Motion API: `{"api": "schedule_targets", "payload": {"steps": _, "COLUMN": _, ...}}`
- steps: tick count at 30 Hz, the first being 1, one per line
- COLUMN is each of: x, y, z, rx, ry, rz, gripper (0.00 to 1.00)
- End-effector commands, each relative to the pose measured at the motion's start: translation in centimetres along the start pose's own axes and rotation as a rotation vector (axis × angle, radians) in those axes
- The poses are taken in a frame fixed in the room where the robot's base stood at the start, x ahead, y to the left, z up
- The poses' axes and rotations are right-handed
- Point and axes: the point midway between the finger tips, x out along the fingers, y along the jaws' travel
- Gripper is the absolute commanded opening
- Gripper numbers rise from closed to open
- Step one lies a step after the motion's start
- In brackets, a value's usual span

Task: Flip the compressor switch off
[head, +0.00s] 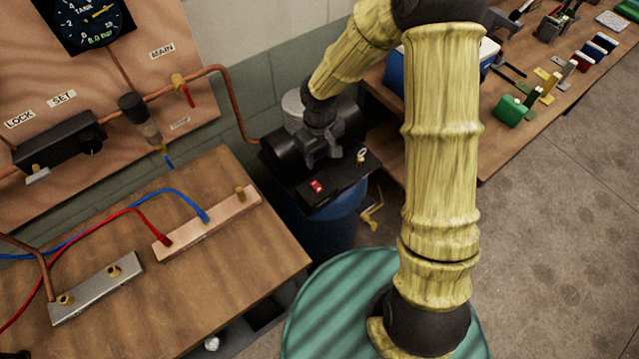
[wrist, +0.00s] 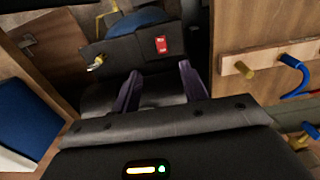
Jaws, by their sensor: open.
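The compressor (head: 283,160) has a black top, a dark front panel and a blue tank (head: 325,225) below. On the panel sits a small red switch (head: 317,187) with white marks; it also shows in the wrist view (wrist: 161,44). Its rocker position is too small to tell. My gripper (head: 328,155) is over the black top of the compressor, behind the panel. In the wrist view my gripper (wrist: 160,80) has its two fingers spread with nothing between them. The switch lies just beyond the fingertips, apart from them.
A brass fitting (head: 362,155) stands at the panel's right end. A wooden bench (head: 230,290) with hoses and manifold blocks lies to the left, below a board with a gauge (head: 95,22). A second bench (head: 505,155) with tools stands at the right. Open floor (head: 570,250) lies right.

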Motion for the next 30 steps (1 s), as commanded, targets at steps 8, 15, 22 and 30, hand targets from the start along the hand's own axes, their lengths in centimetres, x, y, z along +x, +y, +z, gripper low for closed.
{"api": "schedule_targets", "payload": {"steps": 8, "x": 4.9, "y": -0.1, "z": 0.1, "rx": -0.003, "ry": -0.004, "rz": -0.001, "gripper": 0.44}}
{"api": "schedule_targets", "payload": {"steps": 15, "x": 8.8, "y": -0.1, "z": 0.0, "rx": -0.003, "ry": -0.003, "rz": -0.001, "gripper": 0.44}}
{"api": "schedule_targets", "payload": {"steps": 22, "x": 12.3, "y": -0.1, "z": 0.1, "rx": -0.003, "ry": -0.003, "rz": -0.001, "gripper": 0.44}}
{"api": "schedule_targets", "payload": {"steps": 30, "x": 14.7, "y": 0.0, "z": 0.0, "rx": -0.002, "ry": 0.000, "rz": 0.000, "gripper": 0.44}}
